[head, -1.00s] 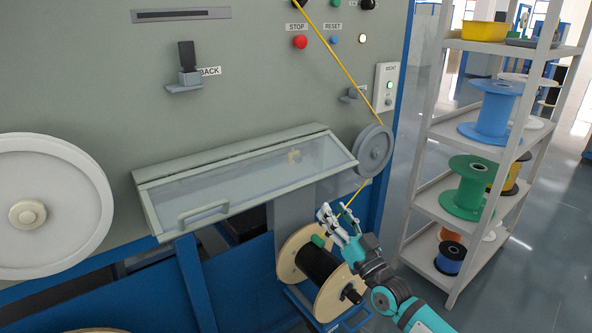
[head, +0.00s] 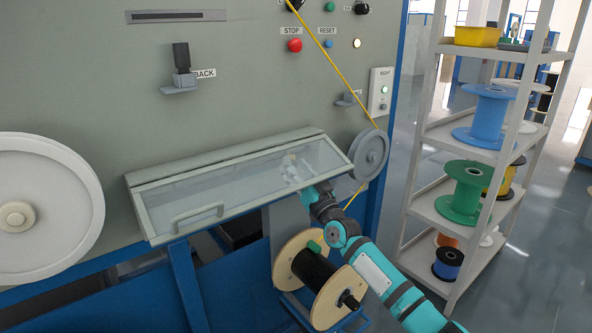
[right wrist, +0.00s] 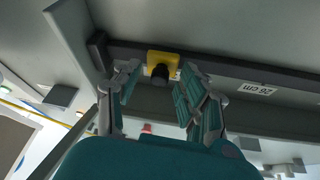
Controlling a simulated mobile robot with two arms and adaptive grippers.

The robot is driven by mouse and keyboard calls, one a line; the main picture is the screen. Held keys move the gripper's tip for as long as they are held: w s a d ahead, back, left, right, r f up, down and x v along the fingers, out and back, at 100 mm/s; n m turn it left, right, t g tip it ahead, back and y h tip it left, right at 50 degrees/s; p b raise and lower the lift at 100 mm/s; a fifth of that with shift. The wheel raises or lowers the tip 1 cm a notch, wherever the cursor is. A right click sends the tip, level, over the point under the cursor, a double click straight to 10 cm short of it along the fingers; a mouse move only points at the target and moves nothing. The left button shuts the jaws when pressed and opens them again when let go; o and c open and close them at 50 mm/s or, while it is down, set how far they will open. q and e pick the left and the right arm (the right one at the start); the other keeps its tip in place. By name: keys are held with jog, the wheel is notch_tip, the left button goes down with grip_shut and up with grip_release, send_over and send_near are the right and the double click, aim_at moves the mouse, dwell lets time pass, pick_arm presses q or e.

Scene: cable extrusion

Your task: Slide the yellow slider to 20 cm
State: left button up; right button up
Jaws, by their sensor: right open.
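The yellow slider (right wrist: 163,60) with a black knob sits on a dark rail (right wrist: 225,70) in the right wrist view. My right gripper (right wrist: 160,77) is open, with one finger on each side of the slider and knob. Whether the fingers touch them I cannot tell. In the head view my right gripper (head: 293,169) shows through the clear cover (head: 240,180), and the slider is hard to make out there. My left gripper is not in view.
A grey pulley (head: 370,155) with a yellow cable (head: 340,75) is just right of the cover. A black-wound spool (head: 315,268) stands below my right arm. A shelf (head: 470,135) with coloured spools stands at the right.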

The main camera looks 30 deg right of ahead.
jog(key=shift+w+r, duration=0.1)
jog(key=shift+w, duration=0.05)
grip_shut()
dwell(0.4)
